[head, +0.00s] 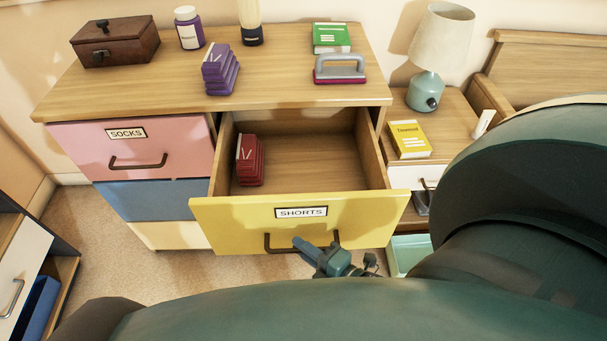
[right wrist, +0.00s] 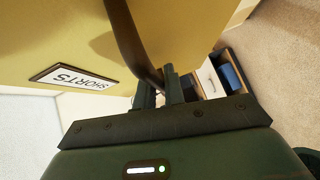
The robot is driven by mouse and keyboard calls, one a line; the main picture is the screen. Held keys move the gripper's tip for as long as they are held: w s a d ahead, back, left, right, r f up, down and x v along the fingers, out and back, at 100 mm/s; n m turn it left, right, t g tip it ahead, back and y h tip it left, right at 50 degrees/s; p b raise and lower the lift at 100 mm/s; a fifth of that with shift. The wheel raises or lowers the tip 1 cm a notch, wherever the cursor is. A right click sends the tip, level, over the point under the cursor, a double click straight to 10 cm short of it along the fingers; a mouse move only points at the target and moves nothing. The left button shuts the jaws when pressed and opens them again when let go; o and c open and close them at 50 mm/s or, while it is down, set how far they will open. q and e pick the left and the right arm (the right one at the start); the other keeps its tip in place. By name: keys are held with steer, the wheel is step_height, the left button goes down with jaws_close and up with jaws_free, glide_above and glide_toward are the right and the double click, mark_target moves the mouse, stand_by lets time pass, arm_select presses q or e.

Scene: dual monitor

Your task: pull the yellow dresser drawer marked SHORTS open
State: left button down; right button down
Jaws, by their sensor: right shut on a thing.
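The yellow SHORTS drawer (head: 350,215) stands pulled well out of the dresser (head: 290,97) in the head view. Its inside shows, with a red folded stack (head: 249,160) at the left. The brown bar handle (head: 270,243) sits on its front below the SHORTS label (head: 301,212). My right gripper (head: 318,250) is at the handle, shut on it. In the right wrist view the handle (right wrist: 128,40) runs down between the fingers (right wrist: 160,92), and the SHORTS label (right wrist: 72,74) shows at the left. My left gripper is not in view.
A pink SOCKS drawer (head: 130,148) and a blue drawer (head: 155,200) are shut at the left. A purple stack (head: 220,70), a brown box (head: 115,41) and other items stand on the dresser. A nightstand with a lamp (head: 438,50) is at the right.

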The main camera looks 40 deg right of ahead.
steer(key=shift+s, duration=0.1)
steer(key=c, duration=1.5)
jaws_free()
